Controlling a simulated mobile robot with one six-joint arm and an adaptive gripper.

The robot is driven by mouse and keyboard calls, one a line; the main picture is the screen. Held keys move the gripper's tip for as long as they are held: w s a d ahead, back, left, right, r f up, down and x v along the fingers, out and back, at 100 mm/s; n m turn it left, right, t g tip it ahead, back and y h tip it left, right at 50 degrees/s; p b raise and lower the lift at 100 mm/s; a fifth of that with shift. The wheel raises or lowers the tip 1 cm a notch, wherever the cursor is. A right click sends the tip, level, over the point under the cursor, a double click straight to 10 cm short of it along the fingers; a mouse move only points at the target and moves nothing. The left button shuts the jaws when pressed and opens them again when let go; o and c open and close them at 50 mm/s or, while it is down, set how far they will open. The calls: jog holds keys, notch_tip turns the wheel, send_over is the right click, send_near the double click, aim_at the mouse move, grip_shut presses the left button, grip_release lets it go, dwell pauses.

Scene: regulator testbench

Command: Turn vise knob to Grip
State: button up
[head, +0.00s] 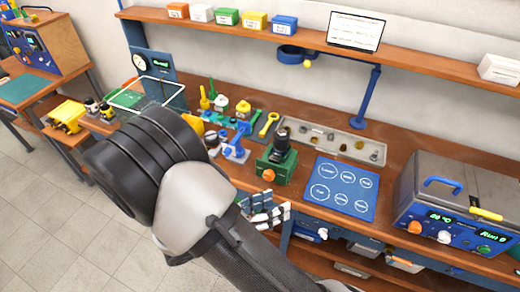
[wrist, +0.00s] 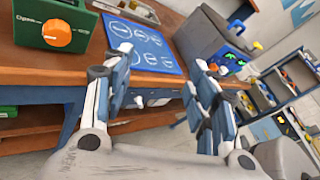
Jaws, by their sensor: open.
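The green vise (head: 277,170) stands near the bench's front edge with a dark regulator body (head: 281,143) upright in it. Its orange knob (head: 268,175) is on the front face. In the wrist view the vise (wrist: 82,14) is at the upper left, its orange knob (wrist: 57,34) facing out, with small lettering beside it that seems to read "Open". My gripper (head: 268,213) is just in front of the bench edge, below the knob and apart from it. In the wrist view the fingers (wrist: 163,68) are spread with nothing between them, and the knob lies left of them.
A blue mat (head: 340,188) with white circles lies right of the vise. A grey tray (head: 335,141) with small parts is behind. A grey test unit (head: 455,210) stands at the right. Tools and a blue stand (head: 235,150) are left of the vise.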

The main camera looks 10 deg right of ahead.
jog(key=w+a+f+n+t+p, duration=0.1)
jog(key=a+f+n+t+p, duration=0.1)
jog(key=a+f+n+t, duration=0.4)
jog(key=n+t+y+p, duration=0.1)
jog(key=n+t+y, duration=0.3)
jog(key=n, duration=0.4)
send_near(268, 179)
jog(key=b+x, duration=0.1)
jog(key=x, duration=0.8)
jog(key=shift+w+d+r, duration=0.1)
jog(key=shift+w+r, duration=0.05)
jog(key=shift+w, duration=0.05)
jog(key=shift+c, duration=0.2)
jog(key=c, duration=1)
